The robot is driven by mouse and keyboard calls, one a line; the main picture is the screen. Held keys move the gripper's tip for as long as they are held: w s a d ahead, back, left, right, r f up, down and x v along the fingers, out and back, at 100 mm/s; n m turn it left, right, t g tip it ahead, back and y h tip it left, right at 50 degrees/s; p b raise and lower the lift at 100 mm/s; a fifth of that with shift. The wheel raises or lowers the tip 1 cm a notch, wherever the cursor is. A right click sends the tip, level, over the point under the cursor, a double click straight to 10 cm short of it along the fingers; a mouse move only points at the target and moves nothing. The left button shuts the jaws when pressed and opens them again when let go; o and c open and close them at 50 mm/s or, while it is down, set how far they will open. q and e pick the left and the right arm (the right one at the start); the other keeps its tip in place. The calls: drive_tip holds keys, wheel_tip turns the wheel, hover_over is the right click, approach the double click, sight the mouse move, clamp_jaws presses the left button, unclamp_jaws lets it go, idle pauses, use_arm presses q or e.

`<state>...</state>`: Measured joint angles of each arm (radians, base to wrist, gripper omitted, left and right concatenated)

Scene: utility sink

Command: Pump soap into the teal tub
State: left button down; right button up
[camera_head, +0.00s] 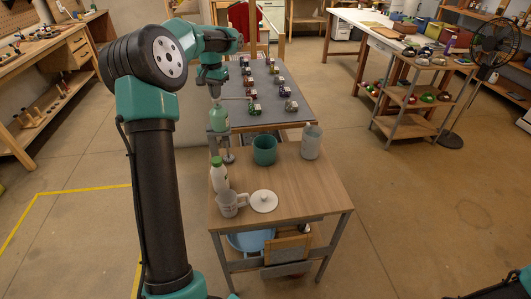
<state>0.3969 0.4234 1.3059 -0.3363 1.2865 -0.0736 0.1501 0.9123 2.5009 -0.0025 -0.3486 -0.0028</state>
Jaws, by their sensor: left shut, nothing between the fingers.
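The teal tub (264,150) stands upright near the back middle of the wooden table (300,185). My left arm reaches over the table's back left corner. My left gripper (216,98) is small and points down, shut and empty, above a light-green bottle-like thing (219,119), left of and behind the tub. I cannot tell whether they touch. Below it is a grey stand-like part (228,157). A white bottle with a green cap (219,175) stands at the table's left. No soap can be made out; the tub's inside is dark. My right gripper is out of view.
A grey-white container (311,142) stands right of the tub. A white mug (231,203) and a round white lid (264,201) sit at the front left. A blue basin (250,240) is below. The table's right front is clear.

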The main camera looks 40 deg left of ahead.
use_arm(q)
drive_tip(key=shift+r, duration=1.8)
drive_tip(key=shift+r, duration=3)
